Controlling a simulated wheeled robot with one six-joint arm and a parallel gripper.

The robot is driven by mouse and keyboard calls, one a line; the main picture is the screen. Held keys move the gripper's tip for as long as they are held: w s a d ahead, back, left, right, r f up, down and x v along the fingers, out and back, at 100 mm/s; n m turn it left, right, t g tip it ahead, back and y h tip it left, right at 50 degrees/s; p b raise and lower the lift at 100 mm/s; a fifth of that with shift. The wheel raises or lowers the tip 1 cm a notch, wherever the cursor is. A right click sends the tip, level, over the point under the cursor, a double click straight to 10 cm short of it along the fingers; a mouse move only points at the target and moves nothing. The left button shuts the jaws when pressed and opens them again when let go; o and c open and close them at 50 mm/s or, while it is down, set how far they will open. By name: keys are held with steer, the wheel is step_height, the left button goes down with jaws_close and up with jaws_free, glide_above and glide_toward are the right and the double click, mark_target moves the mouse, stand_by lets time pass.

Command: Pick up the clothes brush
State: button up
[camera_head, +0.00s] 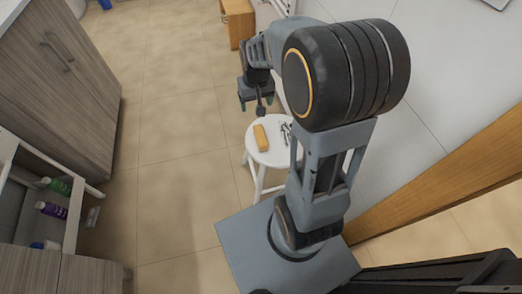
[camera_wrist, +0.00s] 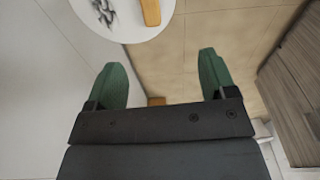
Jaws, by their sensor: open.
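An orange-yellow, oblong block that looks like the clothes brush (camera_head: 261,138) lies on the round white stool (camera_head: 266,158). It also shows at the top edge of the wrist view (camera_wrist: 150,11), where its far end is cut off. My gripper (camera_head: 256,104) is above and beyond the stool top in the head view, apart from the brush. In the wrist view its two green fingers (camera_wrist: 160,68) are spread wide with nothing between them. My arm hides part of the stool's right side.
Small dark metallic items (camera_head: 286,131) lie beside the brush on the stool. A grey wood cabinet (camera_head: 70,80) stands left, with an open drawer holding a green bottle (camera_head: 59,186) and a purple bottle (camera_head: 51,209). A wooden box-like piece (camera_head: 238,22) is at the back. Tiled floor left of the stool is clear.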

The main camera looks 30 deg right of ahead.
steer(key=b, duration=0.5)
glide_above(261, 134)
step_height(261, 134, down, 12)
steer(key=shift+m+g, duration=0.3)
steer(key=shift+g, duration=0.2)
steer(key=f+b, duration=0.1)
steer(key=f, duration=0.3)
steer(key=f+b, duration=0.2)
steer(key=f, duration=0.2)
steer(key=shift+s+a+f, duration=0.2)
steer(key=shift+f, duration=0.1)
steer(key=shift+w+d+f+b, duration=0.1)
steer(key=shift+f+b, duration=0.85)
steer(key=shift+f, duration=0.7)
steer(key=shift+w+f+b, duration=0.1)
steer(key=shift+f+b, duration=0.8)
steer(key=shift+f, duration=0.7)
steer(key=shift+r, duration=0.1)
steer(key=c, duration=1.1)
